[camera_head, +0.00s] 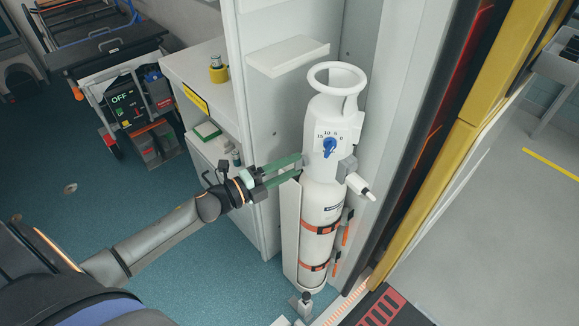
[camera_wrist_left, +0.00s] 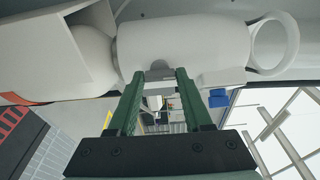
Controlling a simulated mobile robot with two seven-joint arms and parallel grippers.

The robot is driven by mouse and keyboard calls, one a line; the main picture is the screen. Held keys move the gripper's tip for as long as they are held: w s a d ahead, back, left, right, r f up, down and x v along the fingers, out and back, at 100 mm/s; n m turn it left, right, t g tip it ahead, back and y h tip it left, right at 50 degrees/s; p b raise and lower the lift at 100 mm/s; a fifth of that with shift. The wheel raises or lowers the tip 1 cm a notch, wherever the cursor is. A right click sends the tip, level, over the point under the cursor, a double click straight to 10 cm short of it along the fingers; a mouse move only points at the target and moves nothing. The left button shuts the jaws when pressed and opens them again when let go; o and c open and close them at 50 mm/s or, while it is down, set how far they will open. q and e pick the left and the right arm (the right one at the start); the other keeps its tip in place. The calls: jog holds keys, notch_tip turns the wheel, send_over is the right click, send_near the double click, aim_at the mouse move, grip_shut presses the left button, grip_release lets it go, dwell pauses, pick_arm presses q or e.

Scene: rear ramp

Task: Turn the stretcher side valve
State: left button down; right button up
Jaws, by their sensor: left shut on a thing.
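A white gas cylinder (camera_head: 323,196) stands upright, strapped in a white holder. It has a ring handle (camera_head: 337,75) on top and a blue dial (camera_head: 330,147) on its front. My left gripper (camera_head: 300,166) reaches its left side from the left; its green fingers hide most of the side valve there. In the left wrist view, the gripper (camera_wrist_left: 161,72) is shut on the side valve (camera_wrist_left: 159,70), a small grey piece against the white body. A grey fitting with a white handle (camera_head: 361,186) sticks out on the cylinder's right side. My right gripper is not seen.
A white cabinet (camera_head: 203,75) stands left of the cylinder, with a white shelf (camera_head: 288,56) above the gripper. A yellow-edged door frame (camera_head: 440,165) rises on the right. Orange straps (camera_head: 321,227) circle the cylinder. A stretcher (camera_head: 105,45) is at the back left.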

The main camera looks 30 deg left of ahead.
pick_arm(q)
jog(key=shift+c, duration=1.6)
grip_release()
jog(key=v, duration=1.2)
jog(key=shift+s+b, duration=0.25)
jog(key=shift+b, duration=0.05)
jog(key=shift+a, duration=0.15)
jog(key=s+d+f+n+g+y+p, duration=0.2)
jog(key=s+d+f+n, duration=0.3)
jog(key=n, duration=0.6)
jog(key=s+d+f+n+g+y+p, duration=0.3)
jog(key=s+d+f+n+g+y, duration=0.1)
jog(key=d+f+n, duration=0.5)
jog(key=shift+s+d+n+g, duration=0.3)
jog(key=shift+s+d+n, duration=0.15)
jog(key=shift+s+n, duration=0.5)
